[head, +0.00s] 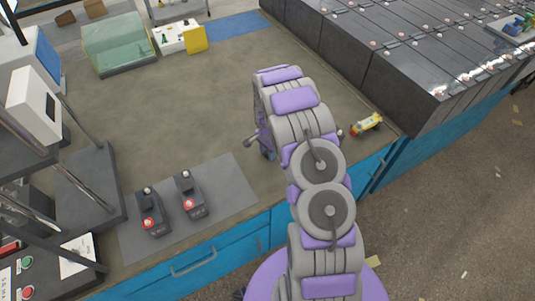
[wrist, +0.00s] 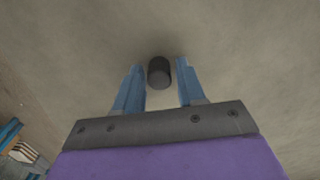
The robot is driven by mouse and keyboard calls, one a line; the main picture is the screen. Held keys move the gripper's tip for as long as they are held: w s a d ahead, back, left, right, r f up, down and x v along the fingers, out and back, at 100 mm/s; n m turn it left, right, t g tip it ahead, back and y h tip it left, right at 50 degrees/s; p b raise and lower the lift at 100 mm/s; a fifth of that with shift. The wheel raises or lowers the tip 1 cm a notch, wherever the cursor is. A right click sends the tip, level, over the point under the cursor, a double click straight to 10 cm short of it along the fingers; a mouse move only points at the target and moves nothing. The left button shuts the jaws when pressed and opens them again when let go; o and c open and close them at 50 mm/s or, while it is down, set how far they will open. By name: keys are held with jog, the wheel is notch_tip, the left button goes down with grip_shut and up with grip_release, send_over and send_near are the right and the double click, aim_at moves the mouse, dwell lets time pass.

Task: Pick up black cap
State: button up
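The black cap (wrist: 159,72) is a small dark cylinder in the wrist view, on the brown-grey worktop. It lies between the two blue fingertips of my gripper (wrist: 160,66), with a visible gap to each finger. The gripper is open and holds nothing. In the head view, part of my gripper (head: 267,152) shows low over the worktop beside my arm. I cannot pick out the cap between the fingers in that view.
The worktop (head: 230,100) is clear around the gripper's left. A yellow object (head: 367,124) lies right of my arm, near the edge. Black battery rows (head: 400,75) stand at the right. Two small dark devices (head: 152,215) (head: 190,196) sit on a grey mat (head: 232,180).

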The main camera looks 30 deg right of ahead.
grip_shut()
